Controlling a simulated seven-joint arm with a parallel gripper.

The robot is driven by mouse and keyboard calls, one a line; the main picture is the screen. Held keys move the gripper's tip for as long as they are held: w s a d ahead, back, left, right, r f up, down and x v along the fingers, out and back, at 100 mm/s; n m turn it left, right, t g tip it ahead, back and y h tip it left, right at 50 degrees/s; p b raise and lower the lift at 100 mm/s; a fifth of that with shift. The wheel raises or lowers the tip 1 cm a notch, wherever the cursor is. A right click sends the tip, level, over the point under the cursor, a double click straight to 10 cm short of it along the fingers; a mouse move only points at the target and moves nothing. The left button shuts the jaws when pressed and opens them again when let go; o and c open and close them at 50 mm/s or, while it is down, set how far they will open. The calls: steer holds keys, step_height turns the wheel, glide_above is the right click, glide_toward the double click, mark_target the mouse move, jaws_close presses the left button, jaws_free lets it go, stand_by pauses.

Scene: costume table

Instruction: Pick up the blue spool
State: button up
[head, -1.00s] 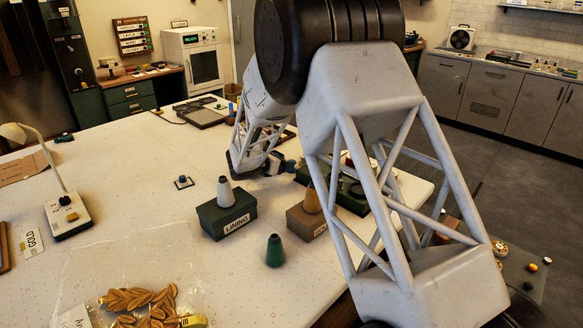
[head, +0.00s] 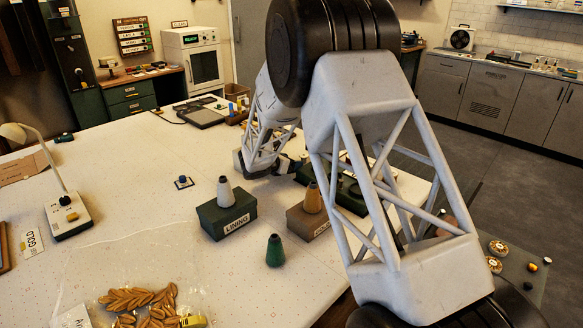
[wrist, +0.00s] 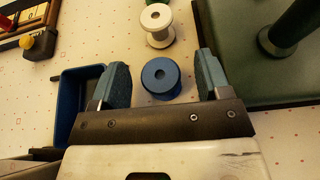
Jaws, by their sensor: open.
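In the wrist view the blue spool (wrist: 161,78) stands upright on the table, seen from above. My gripper (wrist: 160,82) is open, with one finger to the left of the spool and one to its right. There are gaps between the spool and both fingers, and the near side of the spool is partly hidden by the gripper body. In the head view my gripper (head: 268,168) is low over the far part of the table, and I cannot make out the blue spool there.
A white spool (wrist: 157,22) stands just beyond the blue one. A blue tray (wrist: 68,100) lies left of the left finger. A green base (wrist: 262,72) with a dark post is close on the right. The LINING box (head: 212,222) with a white cone stands nearer the head camera.

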steer(key=shift+x, duration=1.3)
steer(key=c, duration=1)
steer(key=shift+r, duration=0.15)
step_height(320, 180, up, 18)
